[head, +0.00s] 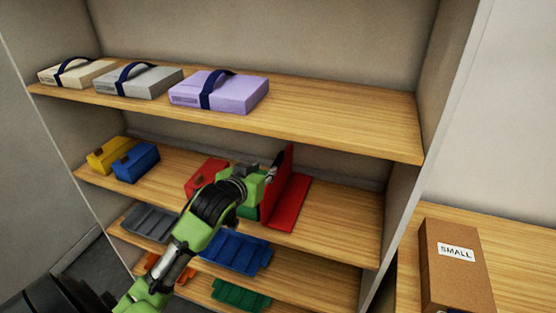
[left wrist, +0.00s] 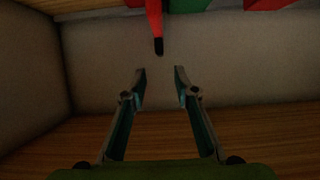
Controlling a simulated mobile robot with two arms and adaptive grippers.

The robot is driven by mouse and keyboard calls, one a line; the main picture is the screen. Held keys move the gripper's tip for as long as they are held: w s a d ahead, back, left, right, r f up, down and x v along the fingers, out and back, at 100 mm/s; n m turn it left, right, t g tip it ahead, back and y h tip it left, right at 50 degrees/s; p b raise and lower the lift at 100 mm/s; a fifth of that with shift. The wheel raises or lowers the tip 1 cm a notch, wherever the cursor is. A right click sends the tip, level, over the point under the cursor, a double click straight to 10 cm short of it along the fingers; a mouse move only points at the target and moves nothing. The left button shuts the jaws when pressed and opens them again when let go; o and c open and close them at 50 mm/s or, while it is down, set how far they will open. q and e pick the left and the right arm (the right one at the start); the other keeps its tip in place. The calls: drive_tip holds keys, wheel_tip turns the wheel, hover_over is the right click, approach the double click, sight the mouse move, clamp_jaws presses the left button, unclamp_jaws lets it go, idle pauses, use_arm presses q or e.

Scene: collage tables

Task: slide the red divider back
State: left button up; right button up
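The red divider (head: 290,206) stands on the middle shelf, with a flat base and an upright panel. My left gripper (head: 279,162) is at the upper part of the upright panel, on its left side in the head view. In the left wrist view my left gripper (left wrist: 160,76) is open, with nothing between its fingers. A narrow red part with a dark tip (left wrist: 155,20), apparently the divider's panel edge-on, lies just beyond the fingertips. My arm hides part of the shelf left of the divider. My right gripper is not in view.
A red box (head: 204,172) and a partly hidden green item (head: 248,212) are left of the divider; blue (head: 136,163) and yellow (head: 108,154) boxes stand farther left. The top shelf (head: 340,125) is close above. Middle-shelf room right of the divider is clear.

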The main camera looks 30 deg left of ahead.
sight(276, 160)
use_arm(q)
drive_tip(key=p+x, duration=0.2)
drive_tip(key=x, duration=0.9)
drive_tip(key=shift+w+a, duration=0.1)
drive_tip(key=shift+w, duration=0.3)
drive_tip(key=shift+p+x, duration=0.35)
drive_tip(key=shift+x, duration=0.5)
drive_tip(key=shift+c, duration=0.4)
clamp_jaws()
